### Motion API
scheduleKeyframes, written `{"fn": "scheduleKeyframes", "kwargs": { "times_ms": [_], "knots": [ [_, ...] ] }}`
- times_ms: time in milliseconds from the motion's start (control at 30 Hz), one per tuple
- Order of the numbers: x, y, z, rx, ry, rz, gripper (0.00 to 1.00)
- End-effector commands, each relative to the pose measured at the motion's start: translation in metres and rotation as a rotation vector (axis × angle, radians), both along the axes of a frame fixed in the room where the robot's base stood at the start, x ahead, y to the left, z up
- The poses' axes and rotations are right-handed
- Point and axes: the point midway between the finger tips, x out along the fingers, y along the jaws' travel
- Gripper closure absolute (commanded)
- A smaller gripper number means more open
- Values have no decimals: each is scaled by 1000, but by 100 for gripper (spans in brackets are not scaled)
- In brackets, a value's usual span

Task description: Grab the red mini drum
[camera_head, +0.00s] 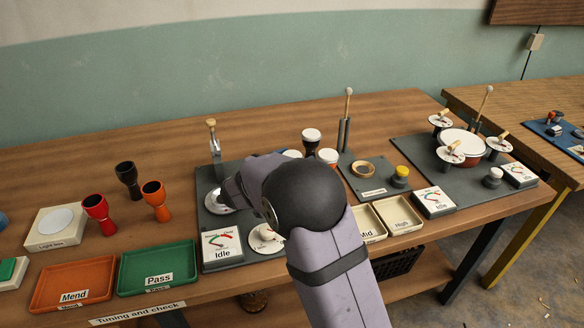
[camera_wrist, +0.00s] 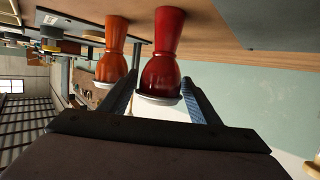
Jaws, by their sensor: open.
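The red mini drum (camera_head: 97,212) is goblet-shaped and stands upright on the table, right of the light box. In the wrist view, which is upside down, the red drum (camera_wrist: 163,55) shows between my two fingers. My gripper (camera_wrist: 161,78) is open and empty.
A black goblet drum (camera_head: 127,178) stands behind the red and orange ones. The light box (camera_head: 55,228) is left of them. The orange Mend tray (camera_head: 72,284) and green Pass tray (camera_head: 158,266) lie in front.

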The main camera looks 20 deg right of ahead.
Motion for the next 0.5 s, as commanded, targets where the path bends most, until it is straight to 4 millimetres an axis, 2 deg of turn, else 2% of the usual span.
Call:
{"fn": "scheduleKeyframes", "kwargs": {
  "times_ms": [200, 500],
  "knots": [
    [16, -17, -7, 0, 0, -2, 43],
    [19, -19, -8, 0, 0, 0, 43]
  ]
}}
